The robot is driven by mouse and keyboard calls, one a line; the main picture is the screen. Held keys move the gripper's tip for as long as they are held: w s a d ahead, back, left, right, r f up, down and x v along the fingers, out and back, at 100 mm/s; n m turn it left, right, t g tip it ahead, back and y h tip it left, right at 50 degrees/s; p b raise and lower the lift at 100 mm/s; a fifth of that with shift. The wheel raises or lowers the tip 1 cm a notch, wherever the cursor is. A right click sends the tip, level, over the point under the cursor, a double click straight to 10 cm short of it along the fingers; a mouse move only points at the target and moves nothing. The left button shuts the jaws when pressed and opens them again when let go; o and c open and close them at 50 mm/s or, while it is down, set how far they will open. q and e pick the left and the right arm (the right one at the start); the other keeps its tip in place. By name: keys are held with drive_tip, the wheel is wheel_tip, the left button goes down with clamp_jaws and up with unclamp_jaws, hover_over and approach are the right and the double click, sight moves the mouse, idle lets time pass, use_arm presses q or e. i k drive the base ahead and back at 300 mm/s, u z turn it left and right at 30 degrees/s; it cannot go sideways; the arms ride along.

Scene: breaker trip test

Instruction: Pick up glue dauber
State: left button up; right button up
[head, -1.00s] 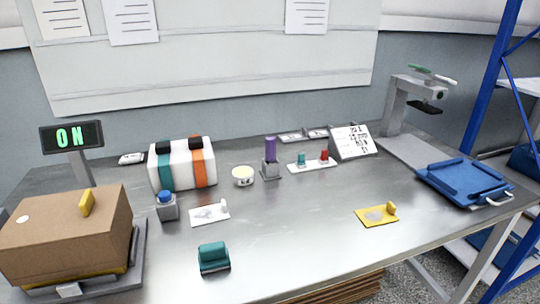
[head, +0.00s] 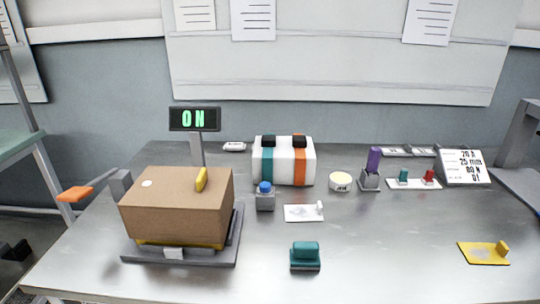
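The thing that looks most like the glue dauber is a purple handle (head: 374,159) standing in a small grey holder (head: 369,181) toward the back right of the metal table (head: 390,260). Its lower end is hidden in the holder. A small round white tub (head: 340,182) with a cream top and dark lettering stands just left of the holder. I cannot read the lettering. Neither of my grippers shows in the head view.
A cardboard box (head: 165,215) sits on a grey platform at left, by an ON display (head: 194,119). A striped white block (head: 285,160), blue-topped button (head: 265,195), teal block (head: 305,255), white plate (head: 298,213), yellow plate (head: 478,256) and red-teal strip (head: 415,184) stand around.

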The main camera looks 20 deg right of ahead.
sight(372, 164)
drive_tip(key=u, duration=2.15)
drive_tip(key=k, duration=2.3)
drive_tip(key=z, duration=1.2)
